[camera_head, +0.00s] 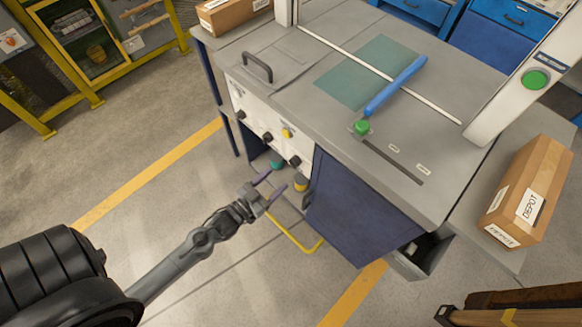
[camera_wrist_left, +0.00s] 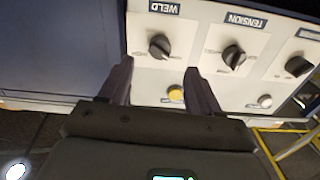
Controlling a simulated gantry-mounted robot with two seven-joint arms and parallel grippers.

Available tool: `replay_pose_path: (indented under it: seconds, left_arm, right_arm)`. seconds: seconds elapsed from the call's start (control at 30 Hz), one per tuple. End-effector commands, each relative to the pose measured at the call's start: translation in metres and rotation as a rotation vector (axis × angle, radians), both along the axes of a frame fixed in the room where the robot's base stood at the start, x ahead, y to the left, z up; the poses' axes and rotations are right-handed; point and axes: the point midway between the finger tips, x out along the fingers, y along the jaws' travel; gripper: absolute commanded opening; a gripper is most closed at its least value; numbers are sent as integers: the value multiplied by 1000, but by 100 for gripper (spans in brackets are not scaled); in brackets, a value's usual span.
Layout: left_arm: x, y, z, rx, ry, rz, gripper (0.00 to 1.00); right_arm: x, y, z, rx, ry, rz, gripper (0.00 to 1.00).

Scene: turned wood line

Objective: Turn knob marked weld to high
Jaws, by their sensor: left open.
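The weld knob (camera_wrist_left: 158,46) is a dark round knob on a white panel, below an upside-down WELD label (camera_wrist_left: 164,8) in the left wrist view. Its small side markings are too blurred to read. In the head view it is the knob (camera_head: 295,161) nearest the blue cabinet door. My left gripper (camera_head: 273,184) is open and empty in front of the panel, apart from the knob. In the left wrist view its two fingers (camera_wrist_left: 158,68) stand to either side of the knob's line, with the knob beyond their tips. My right gripper is not in view.
The tension knob (camera_wrist_left: 233,55) sits beside the weld knob, with a yellow button (camera_wrist_left: 175,92) close by. A third knob (camera_wrist_left: 299,66) is farther right. The blue cabinet door (camera_head: 350,215) borders the panel. A yellow floor rail (camera_head: 295,235) runs below my gripper.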

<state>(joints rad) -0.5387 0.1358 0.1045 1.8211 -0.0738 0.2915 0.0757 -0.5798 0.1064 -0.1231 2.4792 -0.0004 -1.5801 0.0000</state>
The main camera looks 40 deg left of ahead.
Motion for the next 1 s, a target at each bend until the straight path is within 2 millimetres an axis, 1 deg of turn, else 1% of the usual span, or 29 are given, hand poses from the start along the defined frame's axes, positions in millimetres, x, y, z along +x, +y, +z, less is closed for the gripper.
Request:
replay_pose_path:
  seconds: [0.03,0.2,0.4,0.6,0.9,0.93,1.0]
  left_arm:
    - [10,0,-2,1,-4,0,63]
    - [38,-2,-2,1,-3,0,63]
    - [62,-3,-2,0,-2,0,63]
    - [73,-4,-1,0,0,-1,63]
    - [74,-4,0,0,1,0,63]
    - [74,-4,0,0,1,0,60]
    - [74,-4,0,0,1,0,49]
  right_arm:
    - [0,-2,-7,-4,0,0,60]
    - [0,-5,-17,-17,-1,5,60]
    - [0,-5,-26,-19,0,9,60]
    - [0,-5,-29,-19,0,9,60]
    - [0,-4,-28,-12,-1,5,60]
    - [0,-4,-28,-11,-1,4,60]
    - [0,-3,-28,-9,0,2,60]
